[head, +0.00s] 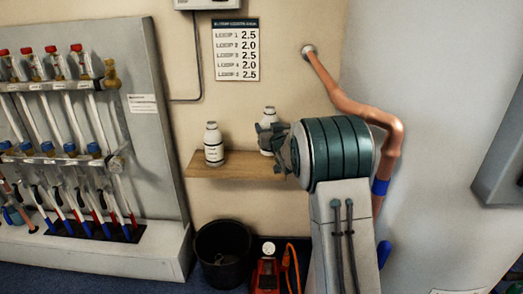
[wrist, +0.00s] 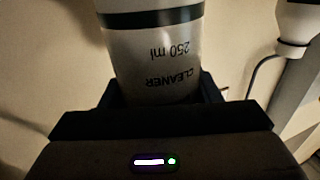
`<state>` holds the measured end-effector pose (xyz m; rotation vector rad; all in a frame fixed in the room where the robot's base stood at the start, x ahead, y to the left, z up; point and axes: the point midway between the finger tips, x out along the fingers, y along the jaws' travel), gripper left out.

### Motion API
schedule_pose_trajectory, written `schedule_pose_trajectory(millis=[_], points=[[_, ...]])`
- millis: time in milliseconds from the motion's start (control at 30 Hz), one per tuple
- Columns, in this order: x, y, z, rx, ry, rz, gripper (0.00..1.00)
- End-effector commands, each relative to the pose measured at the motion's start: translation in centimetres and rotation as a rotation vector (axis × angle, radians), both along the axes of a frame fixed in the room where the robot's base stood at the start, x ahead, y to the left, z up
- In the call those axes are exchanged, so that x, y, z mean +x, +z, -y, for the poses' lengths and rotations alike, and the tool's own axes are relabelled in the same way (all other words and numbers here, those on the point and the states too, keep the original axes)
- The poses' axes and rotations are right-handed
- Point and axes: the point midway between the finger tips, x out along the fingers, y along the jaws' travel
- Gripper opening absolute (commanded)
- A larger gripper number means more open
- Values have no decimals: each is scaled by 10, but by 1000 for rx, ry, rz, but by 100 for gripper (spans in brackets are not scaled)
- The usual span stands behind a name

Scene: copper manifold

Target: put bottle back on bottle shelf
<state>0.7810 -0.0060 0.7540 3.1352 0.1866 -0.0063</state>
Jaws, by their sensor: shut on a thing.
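A white bottle (head: 267,130) with a dark band is at my gripper (head: 282,149), over the right part of the wooden bottle shelf (head: 235,166). In the wrist view the bottle (wrist: 155,50) reads "CLEANER 250 ml" upside down and sits between the fingers of my gripper (wrist: 160,92), which is shut on it. The bottle looks roughly upright, slightly tilted in the head view. My arm hides its lower part and the shelf's right end, so I cannot tell whether it touches the shelf.
Another white bottle (head: 213,145) stands upright on the shelf's left part; a clear gap lies between the bottles. A manifold panel (head: 165,150) stands left. A black bucket (head: 222,252) and red tool case (head: 266,277) are below. A copper pipe (head: 345,101) runs behind my arm.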

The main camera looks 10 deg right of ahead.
Motion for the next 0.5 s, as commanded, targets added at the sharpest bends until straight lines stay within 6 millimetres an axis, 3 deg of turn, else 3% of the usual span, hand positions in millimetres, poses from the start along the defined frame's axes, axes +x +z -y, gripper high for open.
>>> schedule_pose_trajectory(millis=[400,500], points=[[0,-58,-1,1,1,-1,26],[0,-63,0,0,0,1,26]])
